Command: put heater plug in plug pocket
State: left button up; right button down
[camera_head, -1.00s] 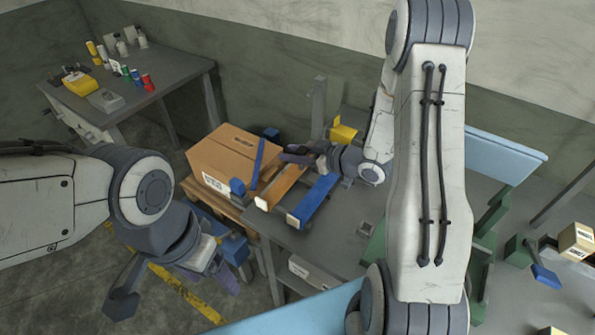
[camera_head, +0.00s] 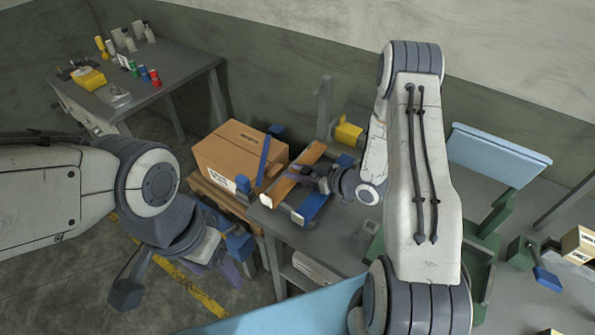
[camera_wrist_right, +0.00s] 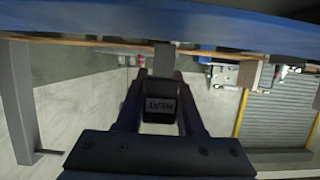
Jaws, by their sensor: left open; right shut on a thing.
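The heater plug (camera_wrist_right: 160,106) is a dark block marked "HEAT" in the right wrist view. My right gripper (camera_wrist_right: 160,92) is shut on it, with a finger on each side. A grey piece above the plug runs up towards a long blue bar (camera_wrist_right: 160,32); I cannot tell whether they touch. In the head view my right gripper (camera_head: 301,175) is over the bench beside the orange-brown bar (camera_head: 292,174), and the plug is too small to make out. I cannot pick out the plug pocket. My left gripper (camera_head: 180,278) is open and empty over the floor at left.
A cardboard box (camera_head: 230,160) stands on a wooden pallet left of the grey bench (camera_head: 285,232). A blue bar (camera_head: 312,208) and a yellow item (camera_head: 348,132) are on the bench. A side table (camera_head: 180,86) with bottles stands at back left. A light-blue panel (camera_head: 495,155) is at right.

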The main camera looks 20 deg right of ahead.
jog(key=shift+f+b, duration=0.5)
jog(key=shift+f, duration=0.1)
jog(key=c, duration=0.5)
grip_release()
jog(key=shift+r, duration=0.1)
